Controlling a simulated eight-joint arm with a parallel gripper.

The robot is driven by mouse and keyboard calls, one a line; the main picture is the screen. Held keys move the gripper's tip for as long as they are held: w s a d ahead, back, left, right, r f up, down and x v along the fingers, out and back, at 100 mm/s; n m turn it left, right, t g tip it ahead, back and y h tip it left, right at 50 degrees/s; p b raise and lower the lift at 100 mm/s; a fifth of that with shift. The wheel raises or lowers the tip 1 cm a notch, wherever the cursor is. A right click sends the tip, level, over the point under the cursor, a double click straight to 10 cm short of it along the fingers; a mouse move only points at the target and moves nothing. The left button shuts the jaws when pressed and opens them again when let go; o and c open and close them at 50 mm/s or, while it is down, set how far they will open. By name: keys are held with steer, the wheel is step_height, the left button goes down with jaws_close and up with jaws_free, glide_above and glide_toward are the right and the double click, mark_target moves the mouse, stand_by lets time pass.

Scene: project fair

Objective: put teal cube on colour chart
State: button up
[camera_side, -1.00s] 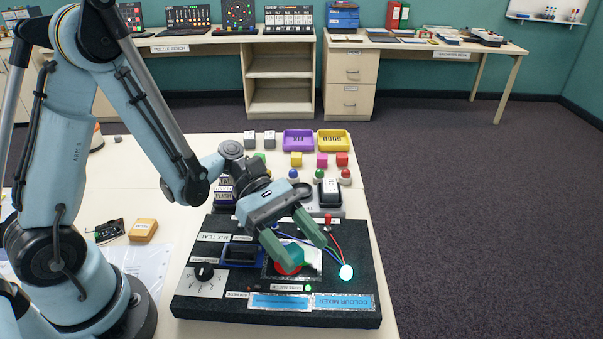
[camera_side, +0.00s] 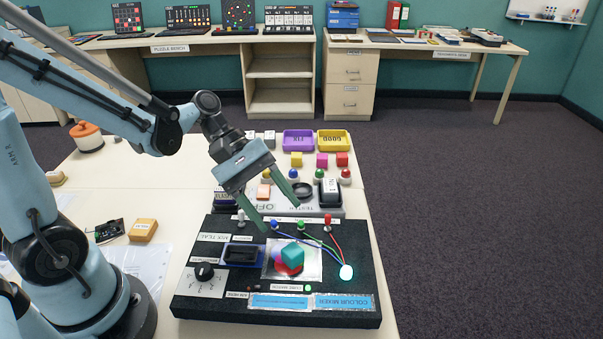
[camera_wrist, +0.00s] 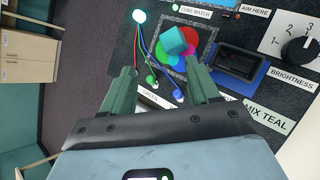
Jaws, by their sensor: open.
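The teal cube (camera_side: 293,253) rests on the colour chart (camera_side: 270,268), a pale plate with overlapping coloured circles on the black colour mixer board. In the wrist view the cube (camera_wrist: 173,41) sits tilted over part of the circles on the chart (camera_wrist: 207,30). My gripper (camera_side: 281,215) is open and empty, above and behind the cube, apart from it. In the wrist view the fingers of my gripper (camera_wrist: 162,80) are spread wide, with the cube beyond their tips.
The black board (camera_side: 210,310) carries a dial (camera_side: 204,271), a blue-framed slot (camera_side: 241,254), small levers with wires and a lit white lamp (camera_side: 346,272).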

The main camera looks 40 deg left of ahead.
steer(key=shift+s+a+r+m+t+y, duration=0.15)
steer(key=shift+a+m+t+y, duration=0.2)
steer(key=shift+m+y, duration=0.5)
steer(key=shift+s+a+r+m+t+y, duration=0.15)
steer(key=shift+a+r+m+t+y, duration=0.8)
steer(key=shift+m, duration=1)
steer(key=shift+s+a+r+m+t+y, duration=0.1)
steer(key=shift+a+r+m+t+y, duration=0.4)
steer(key=shift+a+m+y, duration=1.15)
steer(key=shift+s+a+r+m+t+y, duration=0.15)
steer(key=shift+a+r+m+t+y, duration=0.5)
steer(key=shift+m, duration=1.6)
steer(key=shift+f+t+y, duration=0.25)
steer(key=shift+t+y, duration=0.05)
steer(key=shift+t, duration=0.05)
